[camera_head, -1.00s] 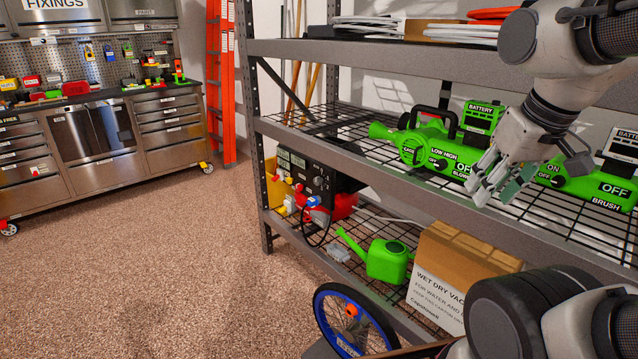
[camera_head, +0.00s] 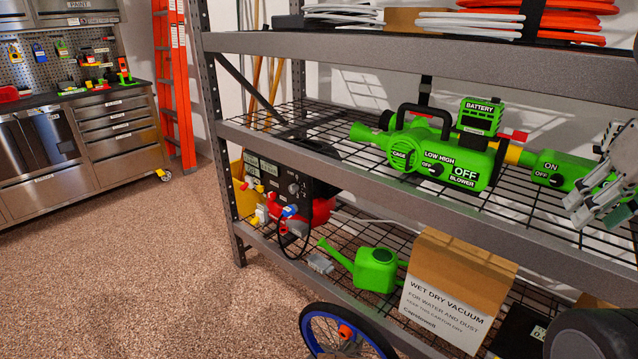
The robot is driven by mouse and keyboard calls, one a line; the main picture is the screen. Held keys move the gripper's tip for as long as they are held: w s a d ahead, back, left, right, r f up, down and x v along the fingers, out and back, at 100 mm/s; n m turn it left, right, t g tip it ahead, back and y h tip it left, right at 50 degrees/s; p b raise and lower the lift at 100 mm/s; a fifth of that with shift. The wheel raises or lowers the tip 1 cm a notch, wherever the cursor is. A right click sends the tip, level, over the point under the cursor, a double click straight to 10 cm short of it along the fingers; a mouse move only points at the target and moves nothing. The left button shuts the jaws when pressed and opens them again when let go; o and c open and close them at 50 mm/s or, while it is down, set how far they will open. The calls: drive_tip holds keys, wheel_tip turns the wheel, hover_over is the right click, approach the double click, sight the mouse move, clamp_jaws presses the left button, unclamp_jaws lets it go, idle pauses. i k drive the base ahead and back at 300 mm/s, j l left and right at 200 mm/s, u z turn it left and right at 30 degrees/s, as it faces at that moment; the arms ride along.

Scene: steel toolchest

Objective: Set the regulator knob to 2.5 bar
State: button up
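No regulator knob or bar scale can be made out for certain. A black machine with a dark front panel (camera_head: 290,183) sits on the lower shelf at the left, with a small round knob (camera_head: 293,188) on it, too small to read. Red, blue and yellow fittings show around its base.
A steel shelf rack (camera_head: 330,150) fills the right side. It holds a green blower (camera_head: 425,150), a green watering can (camera_head: 375,268) and a vacuum carton (camera_head: 455,285). A blue-rimmed wheel (camera_head: 345,335) stands in front. The floor at left is clear, before a steel toolchest (camera_head: 122,128).

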sight(293, 189)
drive_tip(key=i+j+z, duration=0.25)
drive_tip(key=j, duration=0.6)
drive_tip(key=j+z, duration=0.3)
drive_tip(key=j, duration=1.6)
drive_tip(key=i+j, duration=0.15)
drive_tip(key=j, duration=0.85)
drive_tip(key=z, duration=0.05)
